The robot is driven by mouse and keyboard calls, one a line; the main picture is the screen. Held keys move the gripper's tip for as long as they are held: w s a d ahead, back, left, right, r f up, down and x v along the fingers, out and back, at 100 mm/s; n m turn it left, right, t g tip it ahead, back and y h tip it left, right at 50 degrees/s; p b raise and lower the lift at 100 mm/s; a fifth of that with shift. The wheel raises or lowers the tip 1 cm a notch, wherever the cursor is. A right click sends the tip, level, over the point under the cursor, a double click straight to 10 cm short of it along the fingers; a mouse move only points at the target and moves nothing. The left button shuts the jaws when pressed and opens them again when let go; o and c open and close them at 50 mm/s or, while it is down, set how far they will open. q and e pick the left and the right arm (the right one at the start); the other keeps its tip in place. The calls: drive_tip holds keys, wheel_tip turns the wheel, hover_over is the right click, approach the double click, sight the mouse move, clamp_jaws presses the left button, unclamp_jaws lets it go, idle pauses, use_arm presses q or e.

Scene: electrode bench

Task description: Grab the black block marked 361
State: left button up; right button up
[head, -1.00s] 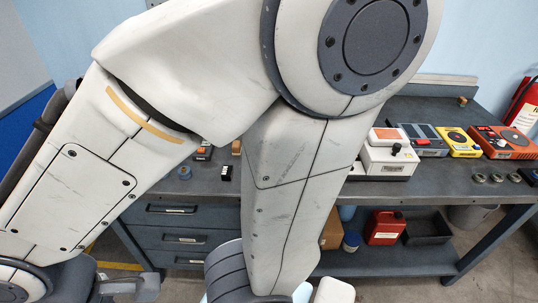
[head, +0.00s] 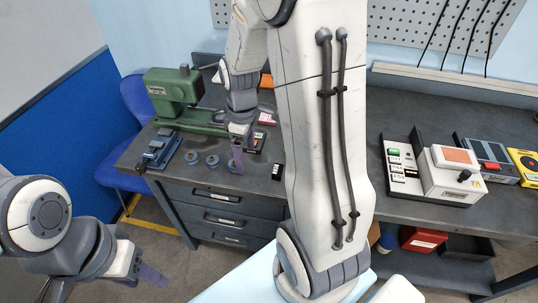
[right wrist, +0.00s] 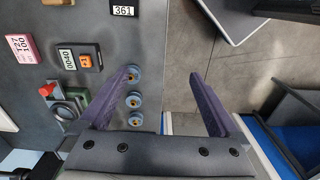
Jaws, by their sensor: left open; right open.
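The black block marked 361 (right wrist: 123,9) lies on the bench at the top edge of the right wrist view, partly cut off. In the head view a small black block with a white label (head: 277,172), likely the same one, lies near the bench's front edge, right of my right gripper. My right gripper (head: 243,152) is over the bench by the blue rings; its two purple fingers stand apart and empty in the right wrist view (right wrist: 165,77). My left gripper (head: 148,274) is open and empty at the lower left, away from the bench.
Blue rings (right wrist: 134,98) lie beside one right finger. A pink block (right wrist: 22,47) and a black block marked 0040 (right wrist: 67,58) lie farther in. A green machine (head: 175,88) stands at the bench's left. My right arm hides the bench's middle.

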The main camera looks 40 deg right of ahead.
drive_tip(key=d+f+p, duration=0.1)
drive_tip(key=d+f, duration=0.1)
drive_tip(key=d, duration=0.8)
hover_over(278, 169)
wheel_tip(278, 169, down, 4)
drive_tip(key=shift+w+p, duration=0.15)
drive_tip(key=shift+p, duration=0.15)
drive_tip(key=shift+f, duration=0.6)
drive_tip(key=f, duration=0.1)
drive_tip(key=f+p, duration=0.1)
drive_tip(key=f, duration=0.2)
drive_tip(key=shift+s+a+p, duration=0.1)
drive_tip(key=shift+s+p, duration=0.15)
drive_tip(key=shift+p, duration=0.05)
drive_tip(key=shift+f, duration=0.55)
clamp_jaws()
